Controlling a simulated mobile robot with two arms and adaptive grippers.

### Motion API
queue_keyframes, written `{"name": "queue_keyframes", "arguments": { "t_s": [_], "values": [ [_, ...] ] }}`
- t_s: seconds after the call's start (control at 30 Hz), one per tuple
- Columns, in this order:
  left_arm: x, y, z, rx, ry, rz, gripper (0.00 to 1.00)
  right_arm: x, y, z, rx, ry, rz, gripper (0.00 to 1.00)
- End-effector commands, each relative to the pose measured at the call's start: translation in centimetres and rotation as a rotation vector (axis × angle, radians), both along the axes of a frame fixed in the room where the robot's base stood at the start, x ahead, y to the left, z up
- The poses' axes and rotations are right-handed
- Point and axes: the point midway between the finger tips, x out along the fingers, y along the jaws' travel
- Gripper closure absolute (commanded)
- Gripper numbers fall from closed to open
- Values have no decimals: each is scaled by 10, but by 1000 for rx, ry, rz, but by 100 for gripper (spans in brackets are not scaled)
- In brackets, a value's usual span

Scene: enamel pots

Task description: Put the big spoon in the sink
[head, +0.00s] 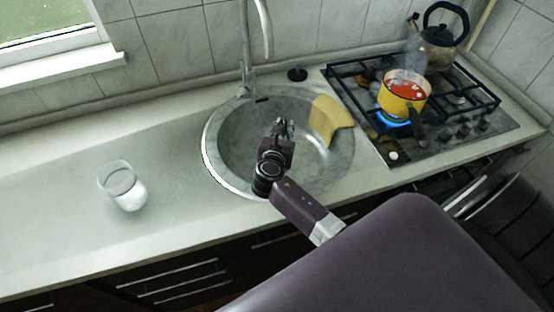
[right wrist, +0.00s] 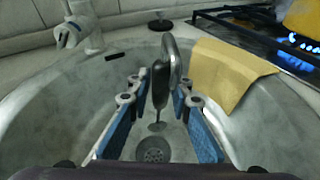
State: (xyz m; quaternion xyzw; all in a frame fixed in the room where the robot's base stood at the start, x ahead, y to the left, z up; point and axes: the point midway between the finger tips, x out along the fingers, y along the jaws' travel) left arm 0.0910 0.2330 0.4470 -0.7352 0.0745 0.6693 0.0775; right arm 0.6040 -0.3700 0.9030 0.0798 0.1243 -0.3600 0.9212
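The big spoon (right wrist: 172,58) shows in the right wrist view, silvery with a dark part, standing steeply between the fingers of my right gripper (right wrist: 161,84). Its thin lower end comes near the drain of the sink (right wrist: 60,95). The blue-padded fingers are apart, with gaps seeming to show on both sides of the spoon. In the head view my right gripper (head: 284,126) is over the round metal sink (head: 236,140); the spoon is too small to make out there. My left gripper is not in view.
A yellow cloth (head: 328,120) hangs over the sink's right rim. The faucet (head: 247,70) rises behind it. A yellow pot (head: 403,95) with red contents is on the lit stove (head: 440,130), a kettle (head: 438,45) behind. A glass (head: 123,187) stands on the left counter, otherwise clear.

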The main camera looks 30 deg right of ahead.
Motion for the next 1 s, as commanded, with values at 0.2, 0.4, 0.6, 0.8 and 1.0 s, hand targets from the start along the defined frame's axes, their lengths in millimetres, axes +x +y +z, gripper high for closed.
{"name": "queue_keyframes", "arguments": {
  "t_s": [0.2, 0.4, 0.6, 0.8, 1.0],
  "values": [
    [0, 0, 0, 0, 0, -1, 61, 0, 0, 0, 0, 0, 0, 68],
    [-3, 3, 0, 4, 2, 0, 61, -2, 2, 0, 1, 1, 0, 68],
    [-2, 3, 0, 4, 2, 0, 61, -20, 18, 6, 4, 0, 2, 68],
    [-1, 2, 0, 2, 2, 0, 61, -51, 47, 19, 4, 0, 2, 68],
    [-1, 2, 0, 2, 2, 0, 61, -75, 69, 29, 2, 1, 1, 68]
  ]
}}
